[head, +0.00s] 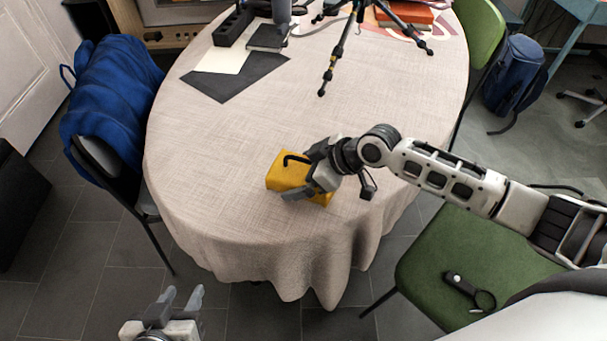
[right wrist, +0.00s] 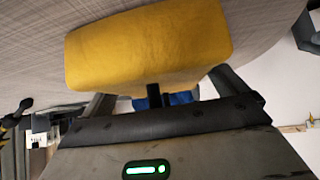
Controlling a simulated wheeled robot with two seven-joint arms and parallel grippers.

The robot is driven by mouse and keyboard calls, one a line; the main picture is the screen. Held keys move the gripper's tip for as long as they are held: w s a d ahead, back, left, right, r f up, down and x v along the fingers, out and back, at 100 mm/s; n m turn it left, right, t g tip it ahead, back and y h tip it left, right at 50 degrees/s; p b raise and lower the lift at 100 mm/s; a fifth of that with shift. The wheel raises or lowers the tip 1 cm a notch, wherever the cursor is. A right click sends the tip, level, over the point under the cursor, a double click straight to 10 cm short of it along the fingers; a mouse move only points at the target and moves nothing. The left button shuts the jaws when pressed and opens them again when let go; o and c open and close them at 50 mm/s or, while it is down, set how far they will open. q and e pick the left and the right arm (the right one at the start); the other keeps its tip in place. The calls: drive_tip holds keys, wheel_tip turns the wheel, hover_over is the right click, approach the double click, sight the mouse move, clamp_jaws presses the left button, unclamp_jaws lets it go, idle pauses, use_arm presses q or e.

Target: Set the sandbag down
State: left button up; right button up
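The sandbag (head: 284,172) is a yellow block-shaped bag with a black handle, near the front of the cloth-covered table (head: 230,130). It appears to rest on the cloth. My right gripper (head: 304,172) is over the bag and hides part of it. In the right wrist view the bag (right wrist: 150,45) lies just past my fingers, which are spread wide. The black handle (right wrist: 154,95) stands between them, apart from both. My left gripper (head: 184,291) is empty and open, low in front of the table, away from the bag.
A tripod (head: 355,30) stands at the back of the table, near dark and white sheets (head: 240,75). A chair with a blue jacket (head: 110,95) is at left; a green chair (head: 430,270) is at front right. The cloth left of the bag is clear.

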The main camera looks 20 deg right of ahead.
drive_tip(key=c, duration=1)
drive_tip(key=shift+w+r, duration=0.1)
drive_tip(key=shift+r, duration=0.05)
drive_tip(key=c, duration=0.3)
drive_tip(key=shift+r, duration=0.1)
drive_tip(key=shift+r, duration=0.6)
drive_tip(key=s+r, duration=0.1)
drive_tip(key=r, duration=0.1)
drive_tip(key=s+r+p, duration=0.1)
drive_tip(key=s+r, duration=0.1)
drive_tip(key=r, duration=0.1)
drive_tip(key=s+r, duration=0.2)
drive_tip(key=shift+r, duration=0.25)
drive_tip(key=s+r, duration=0.4)
drive_tip(key=s, duration=0.5)
drive_tip(key=w+d+r+m+t+h, duration=0.3)
drive_tip(key=w+d+m+h, duration=0.2)
drive_tip(key=m, duration=0.5)
drive_tip(key=shift+w+r+m+h, duration=0.2)
drive_tip(key=shift+m+h, duration=0.1)
drive_tip(key=shift+h, duration=0.7)
